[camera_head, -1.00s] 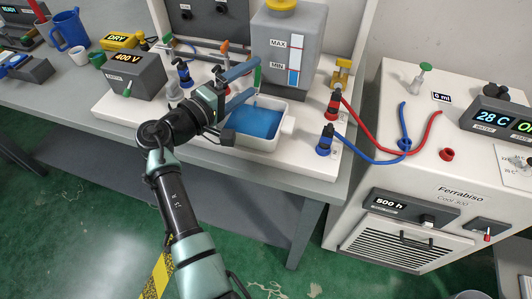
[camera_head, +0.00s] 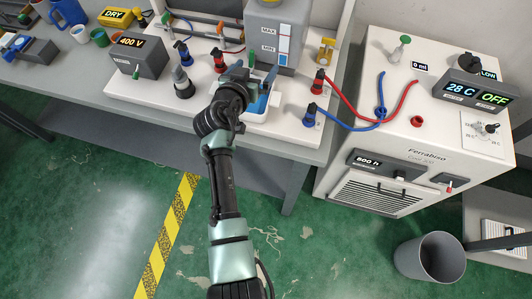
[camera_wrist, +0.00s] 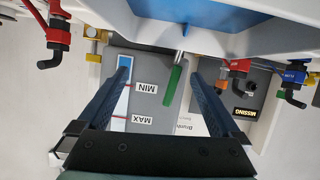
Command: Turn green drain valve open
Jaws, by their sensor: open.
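The green drain valve handle (camera_wrist: 173,88) shows in the wrist view, on a metal stem at the front of the grey tank (camera_wrist: 150,62) with the MIN and MAX level window. My gripper (camera_wrist: 158,72) is open, with its two blue fingers on either side of the handle. A gap shows between the handle and each finger; the depth between them is hard to judge. In the head view my gripper (camera_head: 262,78) is in front of the tank (camera_head: 275,30), above the white tray (camera_head: 246,117) of blue liquid (camera_head: 259,106). My arm hides part of the tray there.
Red (camera_head: 319,82) and blue (camera_head: 311,115) hose fittings stand to the right of the tray. A grey 400 V box (camera_head: 140,55) stands left. The white Ferrabiso cooler (camera_head: 390,130) is at the right, with a grey bin (camera_head: 430,257) on the floor.

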